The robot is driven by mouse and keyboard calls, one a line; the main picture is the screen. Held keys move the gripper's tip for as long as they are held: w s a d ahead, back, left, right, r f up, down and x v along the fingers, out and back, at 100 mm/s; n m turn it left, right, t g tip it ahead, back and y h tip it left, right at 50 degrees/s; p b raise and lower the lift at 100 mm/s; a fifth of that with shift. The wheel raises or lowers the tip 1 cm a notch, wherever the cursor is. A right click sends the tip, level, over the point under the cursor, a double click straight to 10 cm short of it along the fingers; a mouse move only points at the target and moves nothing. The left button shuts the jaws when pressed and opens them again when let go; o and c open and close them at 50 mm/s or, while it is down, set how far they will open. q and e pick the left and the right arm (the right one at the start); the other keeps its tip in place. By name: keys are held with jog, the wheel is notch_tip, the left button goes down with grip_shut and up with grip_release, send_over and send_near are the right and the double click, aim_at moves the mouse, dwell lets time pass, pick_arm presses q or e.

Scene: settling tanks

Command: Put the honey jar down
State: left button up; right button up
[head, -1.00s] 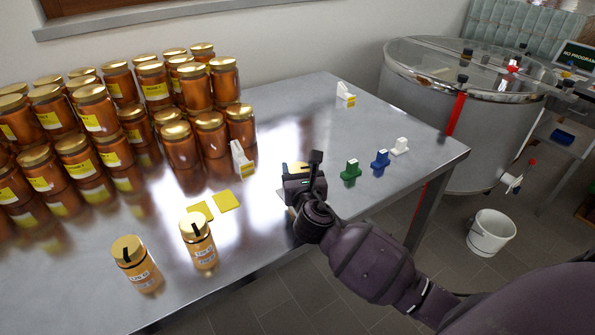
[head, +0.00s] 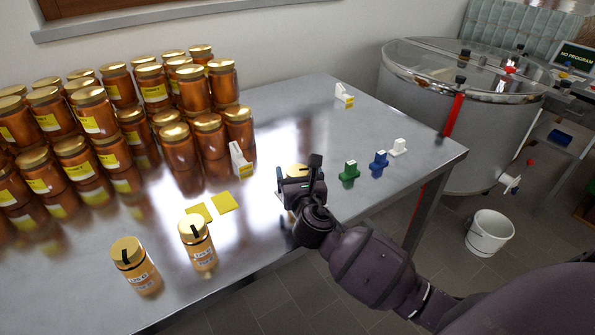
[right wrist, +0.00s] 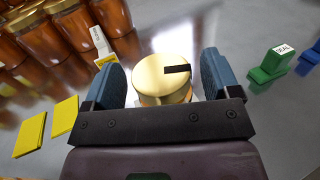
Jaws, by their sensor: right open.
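A honey jar with a gold lid bearing a dark strip (right wrist: 163,80) stands between the two blue-padded fingers of my right gripper (right wrist: 162,82) in the right wrist view. The fingers are open, with a gap visible on the jar's left and a smaller one on its right. In the head view the right gripper (head: 298,180) is low over the steel table (head: 300,120), and it hides most of that jar, whose lid only partly shows. Two more honey jars with dark strips on their lids, one (head: 198,243) and another (head: 135,266), stand near the front edge. My left gripper is not seen.
Stacked honey jars (head: 180,146) fill the table's left back. Yellow pads (head: 223,203) lie left of my gripper. A steel tank (head: 440,110) and white bucket (head: 490,232) are beyond the table.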

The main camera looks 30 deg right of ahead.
jog(key=p+v, duration=0.1)
jog(key=v, duration=1)
jog(key=shift+r, duration=0.1)
jog(key=s+d+f+m+g, duration=0.4)
jog(key=s+f+m+g, duration=0.4)
jog(key=s+m, duration=0.65)
jog(key=s+a+f+m+g+y, duration=0.1)
jog(key=s+a+m+g+y, duration=0.15)
jog(key=s+m, duration=0.5)
jog(key=s+a+f+m+g+y, duration=0.1)
jog(key=s+f+m+g+y, duration=0.25)
jog(key=m, duration=0.65)
jog(key=w+f+n+t, duration=0.1)
jog(key=w+f+t, duration=0.5)
jog(key=f+t, duration=0.1)
jog(key=shift+w+a+t, duration=0.25)
jog(key=shift+w+t, duration=0.15)
jog(key=shift+t, duration=0.1)
